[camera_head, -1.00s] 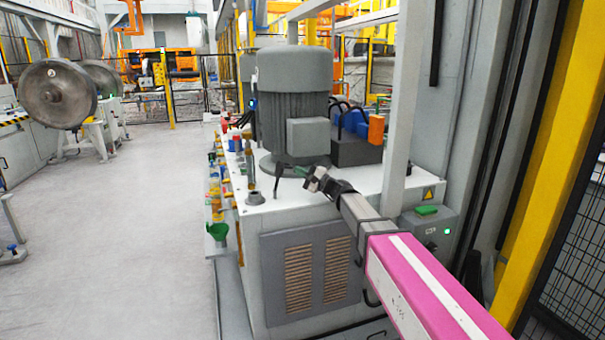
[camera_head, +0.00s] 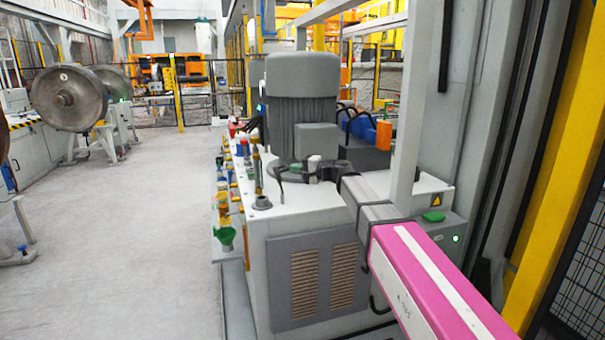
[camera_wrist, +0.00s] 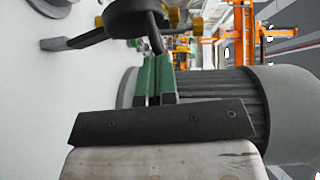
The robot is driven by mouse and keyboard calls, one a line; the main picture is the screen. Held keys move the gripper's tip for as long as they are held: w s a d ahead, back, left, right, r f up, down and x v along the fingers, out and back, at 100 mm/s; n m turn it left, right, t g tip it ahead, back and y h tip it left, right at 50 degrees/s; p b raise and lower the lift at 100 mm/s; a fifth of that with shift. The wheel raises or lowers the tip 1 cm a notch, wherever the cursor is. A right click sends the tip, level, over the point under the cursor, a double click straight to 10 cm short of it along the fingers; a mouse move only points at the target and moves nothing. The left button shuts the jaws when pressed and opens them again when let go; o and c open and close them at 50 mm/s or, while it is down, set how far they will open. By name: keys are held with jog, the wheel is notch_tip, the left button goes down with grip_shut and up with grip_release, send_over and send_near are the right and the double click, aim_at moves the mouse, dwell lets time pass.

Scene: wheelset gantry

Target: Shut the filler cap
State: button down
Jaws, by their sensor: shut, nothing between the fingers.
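A dark round piece with a thin curved arm (camera_head: 280,177) stands over the white tank top beside the motor. It looks like the raised filler cap, but I cannot be sure. In the wrist view this dark piece (camera_wrist: 133,18) is just beyond my fingertips, and I cannot tell whether they touch it. A grey round neck (camera_head: 262,203) sits on the tank's front left corner. My gripper (camera_head: 292,168) reaches in from the right, in front of the motor. Its green fingers (camera_wrist: 153,78) are together and empty.
The large grey motor (camera_head: 302,105) stands close behind my gripper and fills the right of the wrist view. A grey upright post (camera_head: 405,125) is near my arm. The floor to the left is clear.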

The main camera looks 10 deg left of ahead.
aim_at(278, 173)
jog(key=s+a+n+h, duration=0.1)
jog(key=a, duration=0.1)
jog(key=s+a+n+h, duration=0.1)
jog(key=a+h, duration=0.1)
jog(key=s+a+r+n+h, duration=0.1)
jog(key=h, duration=0.1)
jog(key=shift+s+a+r+t, duration=0.1)
jog(key=shift+s+a+t, duration=0.2)
jog(key=shift+a, duration=0.1)
jog(key=s+a+f+n+h, duration=0.1)
jog(key=s+a+f+n+t+h, duration=0.1)
jog(key=a+h, duration=0.1)
jog(key=s+a+f+n+t+h, duration=0.1)
jog(key=a+h, duration=0.1)
jog(key=shift+s+a+f, duration=0.15)
jog(key=shift+a+f, duration=0.05)
jog(key=shift+a, duration=0.05)
jog(key=shift+s+a+f+n, duration=0.3)
jog(key=shift+a+f, duration=0.1)
jog(key=shift+f, duration=0.2)
